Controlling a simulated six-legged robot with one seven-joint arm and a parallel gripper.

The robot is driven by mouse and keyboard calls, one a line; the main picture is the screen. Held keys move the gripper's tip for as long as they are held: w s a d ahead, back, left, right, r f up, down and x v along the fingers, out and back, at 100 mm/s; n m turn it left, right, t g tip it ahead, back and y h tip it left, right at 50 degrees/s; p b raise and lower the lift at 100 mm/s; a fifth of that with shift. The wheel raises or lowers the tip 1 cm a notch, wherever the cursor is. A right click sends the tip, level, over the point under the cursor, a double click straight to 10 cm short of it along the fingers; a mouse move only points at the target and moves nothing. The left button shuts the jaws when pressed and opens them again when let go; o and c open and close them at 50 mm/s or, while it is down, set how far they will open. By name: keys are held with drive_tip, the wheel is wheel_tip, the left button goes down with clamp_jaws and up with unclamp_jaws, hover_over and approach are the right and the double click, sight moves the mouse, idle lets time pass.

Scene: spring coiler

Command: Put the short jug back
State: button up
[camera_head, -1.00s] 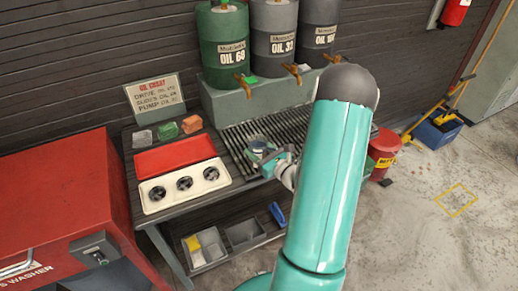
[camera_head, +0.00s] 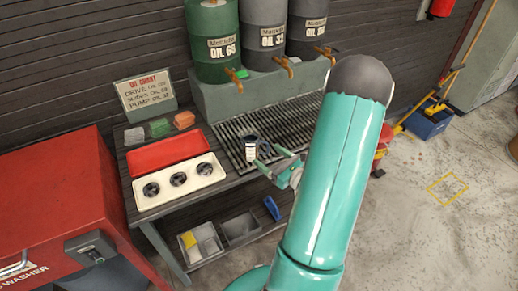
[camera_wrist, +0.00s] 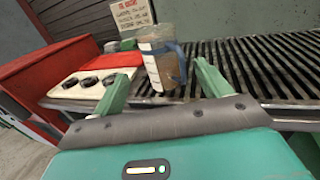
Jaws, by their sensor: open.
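A jug (camera_head: 250,154) with a pale label and a dark rim stands upright on the slatted grate (camera_head: 228,137), near its left end. In the wrist view the jug (camera_wrist: 157,52) looks cloudy and brownish, with a blue handle or strap on its right side. No other jug is clear to see. My gripper (camera_head: 272,159) is open in front of the jug, at the grate's front edge. In the wrist view the fingers of my gripper (camera_wrist: 160,84) are spread wide. The jug stands beyond the fingertips, with nothing between the fingers.
A white tray (camera_head: 160,207) with three dark round fittings and a red tray (camera_head: 165,151) lie left of the grate. Oil drums (camera_head: 264,28) with taps stand behind. A red washer cabinet (camera_head: 62,200) is at left. Grey bins (camera_head: 240,229) sit on the lower shelf.

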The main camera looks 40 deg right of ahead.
drive_tip(key=a+r+n+g+y, duration=0.4)
drive_tip(key=a+n, duration=0.2)
drive_tip(key=a, duration=0.2)
drive_tip(key=a+r+n+g+y, duration=0.3)
drive_tip(key=a+n+g+y, duration=0.1)
drive_tip(key=a+n, duration=0.4)
drive_tip(key=a+r+n+g+y, duration=0.3)
drive_tip(key=a+r+n+g, duration=0.15)
drive_tip(key=a, duration=0.45)
drive_tip(key=s+a+r+n+g+h, duration=0.2)
drive_tip(key=s+a+n+g+h, duration=0.3)
drive_tip(key=n, duration=0.5)
wheel_tip(320, 180, up, 9)
drive_tip(key=s+a+n+t+h, duration=0.1)
drive_tip(key=s+n+t+h, duration=0.1)
drive_tip(key=n+t+h, duration=0.3)
drive_tip(key=n, duration=0.2)
drive_tip(key=shift+s+f+n+h, duration=0.15)
drive_tip(key=shift+f+n+h, duration=0.05)
drive_tip(key=shift+n+h, duration=0.15)
